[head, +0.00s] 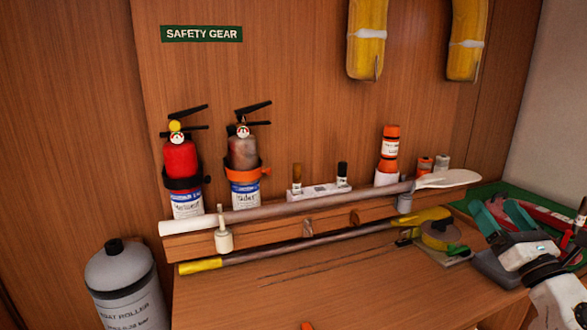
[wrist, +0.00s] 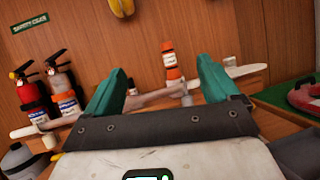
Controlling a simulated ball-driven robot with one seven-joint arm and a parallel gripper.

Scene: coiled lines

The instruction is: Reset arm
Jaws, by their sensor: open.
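My gripper (head: 500,216) is at the right side of the head view, above the right end of the wooden bench. Its two teal fingers are spread apart. In the wrist view the fingers (wrist: 160,82) also stand wide apart with nothing held between them. Beyond them, in that view, an orange and white canister (wrist: 170,62) and a long paddle (wrist: 150,98) show on the shelf. My arm comes in from the lower right corner of the head view.
Two fire extinguishers (head: 181,160) stand at the left of the shelf. A paddle (head: 300,207) lies along it, with a yellow-ended pole (head: 310,245) below. A grey cylinder (head: 125,285) stands lower left. A green tray (head: 480,193) is behind my gripper. The bench's front middle is mostly clear.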

